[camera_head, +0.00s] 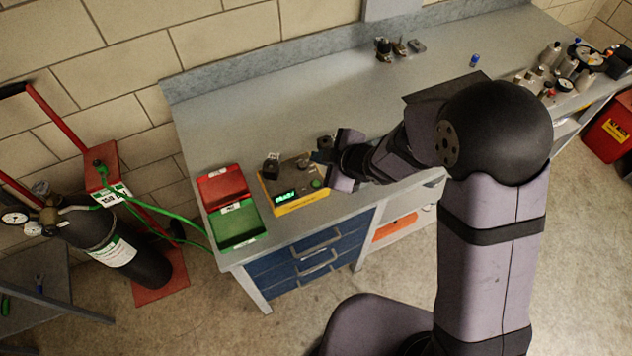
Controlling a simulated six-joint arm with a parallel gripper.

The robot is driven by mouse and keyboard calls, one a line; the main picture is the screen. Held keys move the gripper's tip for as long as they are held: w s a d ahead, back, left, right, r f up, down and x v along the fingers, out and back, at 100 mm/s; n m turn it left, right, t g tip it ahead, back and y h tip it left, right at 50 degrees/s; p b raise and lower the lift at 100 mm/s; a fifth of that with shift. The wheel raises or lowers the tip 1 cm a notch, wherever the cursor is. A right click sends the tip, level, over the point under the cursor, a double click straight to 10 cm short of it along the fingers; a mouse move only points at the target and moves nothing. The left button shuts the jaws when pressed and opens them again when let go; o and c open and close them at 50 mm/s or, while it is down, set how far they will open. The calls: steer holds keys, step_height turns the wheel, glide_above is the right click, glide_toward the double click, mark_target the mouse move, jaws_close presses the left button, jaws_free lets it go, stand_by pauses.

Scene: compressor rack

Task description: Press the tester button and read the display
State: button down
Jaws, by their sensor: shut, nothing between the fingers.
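The tester (300,204) is a yellow box with a grey top on the left part of the bench. Its small display (285,195) is lit with green characters, too small to read. A round green button (316,183) sits on its top, right of the display. A dark fitting stands at its back left corner. My gripper (322,158) is shut and empty, just behind and above the button at the tester's right end. I cannot tell whether a fingertip touches the tester.
A red bin (221,187) and a green bin (238,225) stand left of the tester. Small parts (384,48) lie at the bench's back. Fittings and gauges (565,75) crowd the right end. A gas cylinder (115,250) on a red cart stands left of the bench. The bench's middle is mostly clear.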

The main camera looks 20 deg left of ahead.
steer(key=shift+f+b, duration=4.1)
steer(key=shift+f, duration=0.3)
steer(key=shift+f+b, duration=0.4)
steer(key=shift+f+b, duration=0.35)
steer(key=shift+f, duration=0.1)
steer(key=shift+r, duration=0.1)
steer(key=shift+r+p, duration=0.75)
steer(key=shift+p, duration=0.05)
steer(key=shift+r, duration=0.1)
step_height(320, 180, up, 5)
steer(key=p, duration=0.4)
steer(key=shift+p, duration=0.4)
